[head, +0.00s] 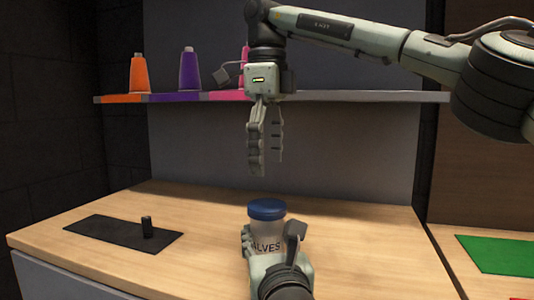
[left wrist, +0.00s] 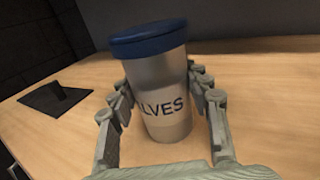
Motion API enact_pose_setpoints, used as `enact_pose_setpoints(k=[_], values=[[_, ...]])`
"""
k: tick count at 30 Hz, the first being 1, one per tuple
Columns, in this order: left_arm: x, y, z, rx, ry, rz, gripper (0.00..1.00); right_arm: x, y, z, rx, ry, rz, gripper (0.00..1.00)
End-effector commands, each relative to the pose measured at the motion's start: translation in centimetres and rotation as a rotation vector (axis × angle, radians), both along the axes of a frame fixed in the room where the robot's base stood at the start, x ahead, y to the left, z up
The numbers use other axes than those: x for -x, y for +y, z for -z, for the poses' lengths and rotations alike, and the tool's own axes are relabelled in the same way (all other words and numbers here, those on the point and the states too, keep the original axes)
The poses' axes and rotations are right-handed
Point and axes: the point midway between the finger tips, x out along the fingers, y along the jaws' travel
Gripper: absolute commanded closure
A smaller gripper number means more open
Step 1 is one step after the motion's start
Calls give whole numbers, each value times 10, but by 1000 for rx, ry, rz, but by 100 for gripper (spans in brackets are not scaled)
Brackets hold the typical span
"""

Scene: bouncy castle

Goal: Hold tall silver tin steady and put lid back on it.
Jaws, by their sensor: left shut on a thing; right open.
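The tall silver tin (head: 266,236) stands upright on the wooden counter, with dark letters reading "LVES" on its side; it also shows in the left wrist view (left wrist: 165,90). The blue lid (head: 267,209) sits on top of the tin, and in the left wrist view (left wrist: 148,38) it looks level with the rim. I cannot tell whether it is pressed fully down. My left gripper (head: 268,250) is shut on the tin, fingers on both sides of its body in the left wrist view (left wrist: 165,105). My right gripper (head: 264,172) is open and empty, pointing down above the lid.
A black mat (head: 105,233) lies at the left of the counter with a small dark cylinder (head: 147,227) standing on it. A shelf (head: 350,97) behind holds orange (head: 139,73), purple (head: 189,70) and pink cones. A green sheet (head: 500,255) lies at the right. The counter around the tin is clear.

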Motion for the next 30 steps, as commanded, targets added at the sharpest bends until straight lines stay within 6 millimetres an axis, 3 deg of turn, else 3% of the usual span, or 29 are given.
enact_pose_setpoints(k=[9, 15, 26, 30], values=[[0, 0, 0, 0, 0, 0, 100, 1, -1, 49, 1, 4, 1, 21], [0, 0, 0, 0, 0, 0, 100, 0, -1, 69, -1, 2, 2, 21], [0, 0, 0, 0, 0, 0, 100, 0, 0, 74, 0, 1, 2, 21], [0, 0, 0, 0, 0, 0, 100, 0, 0, 74, 0, 1, 2, 36]])
